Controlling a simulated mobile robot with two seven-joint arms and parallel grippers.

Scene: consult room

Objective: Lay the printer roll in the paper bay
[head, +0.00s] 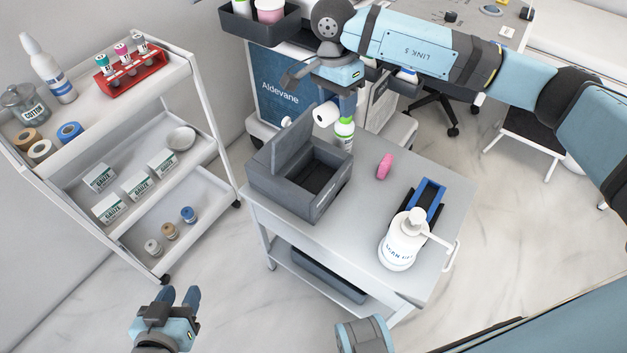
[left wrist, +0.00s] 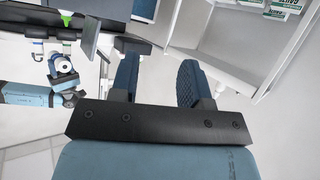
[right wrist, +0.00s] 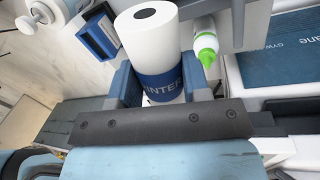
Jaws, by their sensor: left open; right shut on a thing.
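The printer roll (right wrist: 148,38), white with a blue printed band, is gripped between the fingers of my right gripper (right wrist: 166,85). In the head view the roll (head: 325,114) hangs below the right gripper (head: 341,92), behind and above the dark grey box. That box (head: 276,186) stands on the cart with its lid (head: 290,137) raised. Its open hollow (head: 318,180) looks like the paper bay and appears empty. My left gripper (head: 180,298) is open and empty, low over the floor left of the cart. The left wrist view also shows its fingers (left wrist: 158,80) apart.
The cart top (head: 366,206) also holds a white pump bottle (head: 400,247), a blue-and-black holder (head: 428,201) and a pink object (head: 384,166). A green-capped bottle (head: 344,132) stands just behind the box, near the roll. A shelf trolley (head: 95,140) stands at the left.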

